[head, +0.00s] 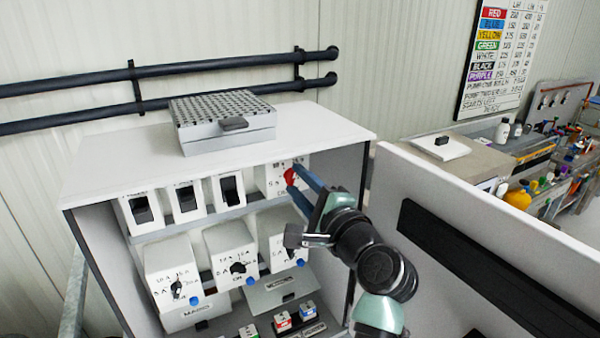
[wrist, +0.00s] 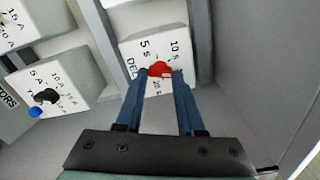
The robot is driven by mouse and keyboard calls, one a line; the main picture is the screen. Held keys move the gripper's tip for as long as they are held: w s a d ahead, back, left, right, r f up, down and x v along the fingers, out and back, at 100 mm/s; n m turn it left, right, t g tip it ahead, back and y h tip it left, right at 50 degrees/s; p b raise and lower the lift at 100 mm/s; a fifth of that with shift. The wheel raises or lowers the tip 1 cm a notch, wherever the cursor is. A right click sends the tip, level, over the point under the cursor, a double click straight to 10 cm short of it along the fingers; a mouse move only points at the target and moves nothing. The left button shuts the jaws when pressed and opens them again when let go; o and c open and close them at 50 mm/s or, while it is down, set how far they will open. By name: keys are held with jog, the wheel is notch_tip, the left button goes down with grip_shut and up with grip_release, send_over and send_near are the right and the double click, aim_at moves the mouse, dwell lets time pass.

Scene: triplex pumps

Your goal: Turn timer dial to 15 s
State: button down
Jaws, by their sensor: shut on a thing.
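The timer is a white box marked "DEL…" (wrist: 136,52) with a red dial (wrist: 160,68). Labels 5 s, 10 s and 20 s are readable around the dial; the right side of the scale is partly covered by a finger. My gripper (wrist: 161,72) has its two blue fingers on either side of the red dial and is shut on it. A small pale mark shows at the dial's lower right edge; I cannot tell the exact setting. In the head view the timer box (head: 267,180) is at the upper right of the cabinet, with the red dial (head: 289,176) partly hidden by my fingers.
Three white switch boxes (head: 184,200) stand left of the timer on the same shelf. Below is a row of boxes with black knobs (head: 238,268) and blue buttons. A grey case (head: 222,120) lies on the cabinet top. A white panel (head: 480,240) stands right of my arm.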

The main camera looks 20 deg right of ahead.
jog(key=shift+m+p, duration=0.6)
jog(key=shift+m, duration=0.4)
jog(key=shift+f, duration=0.1)
jog(key=c, duration=0.5)
grip_release()
jog(key=s+b, duration=0.1)
jog(key=s, duration=0.3)
jog(key=s+d+b, duration=0.1)
jog(key=s+b, duration=0.1)
jog(key=s, duration=0.2)
jog(key=s+d+b, duration=0.1)
jog(key=s+b, duration=0.1)
jog(key=s, duration=0.2)
jog(key=shift+s+d, duration=0.2)
jog(key=shift+s, duration=0.2)
